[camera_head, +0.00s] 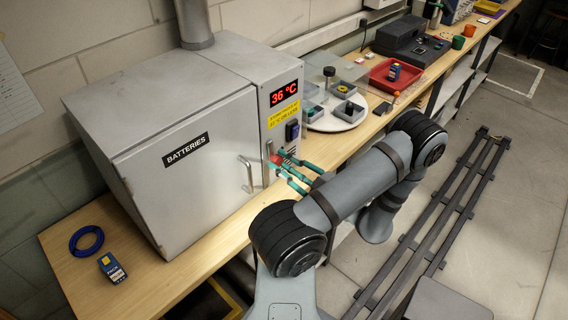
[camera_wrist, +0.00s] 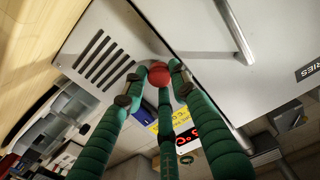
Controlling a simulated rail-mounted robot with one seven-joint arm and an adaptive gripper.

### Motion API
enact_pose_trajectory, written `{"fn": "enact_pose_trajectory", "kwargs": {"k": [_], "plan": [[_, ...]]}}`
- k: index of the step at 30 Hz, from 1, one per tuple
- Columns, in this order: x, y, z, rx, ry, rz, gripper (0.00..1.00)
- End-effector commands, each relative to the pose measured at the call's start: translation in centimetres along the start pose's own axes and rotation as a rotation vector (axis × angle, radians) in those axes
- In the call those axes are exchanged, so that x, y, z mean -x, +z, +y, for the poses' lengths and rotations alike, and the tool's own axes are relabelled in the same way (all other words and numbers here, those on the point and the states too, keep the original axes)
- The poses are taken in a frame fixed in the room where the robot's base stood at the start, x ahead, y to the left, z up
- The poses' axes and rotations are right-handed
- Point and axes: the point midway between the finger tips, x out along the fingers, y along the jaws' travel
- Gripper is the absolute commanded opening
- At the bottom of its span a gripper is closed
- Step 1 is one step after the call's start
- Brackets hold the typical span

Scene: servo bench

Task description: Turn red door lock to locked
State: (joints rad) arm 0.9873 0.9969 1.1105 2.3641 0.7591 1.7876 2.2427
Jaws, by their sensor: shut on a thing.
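The red door lock (camera_wrist: 159,75) is a round red knob on the grey front panel of the battery cabinet (camera_head: 188,165), beside the door edge. In the head view the red lock (camera_head: 275,159) is partly covered by the fingers. My gripper (camera_wrist: 157,84) has green segmented fingers with dark tips. They are closed around the knob, touching it from several sides. In the head view my gripper (camera_head: 281,160) reaches the panel from the right. The cabinet door looks closed. Which way the lock is turned cannot be made out.
The door handle (camera_head: 246,174) stands out just left of the lock. A display (camera_head: 284,93) reading 36 °C and a yellow label (camera_head: 283,114) are above. A white turntable (camera_head: 336,122) with grey bins and a red tray (camera_head: 392,77) stand further along the bench.

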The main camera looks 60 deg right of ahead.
Motion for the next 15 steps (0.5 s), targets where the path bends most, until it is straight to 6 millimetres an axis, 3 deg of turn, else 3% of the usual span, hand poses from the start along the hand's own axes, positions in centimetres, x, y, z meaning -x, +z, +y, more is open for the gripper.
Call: {"fn": "enact_pose_trajectory", "kwargs": {"k": [8, 15], "plan": [[-0.09, -0.32, -0.18, 0.129, -0.004, 0.006, 0.01], [-0.09, -0.35, -0.25, 0.341, -0.003, 0.007, 0.01]]}}
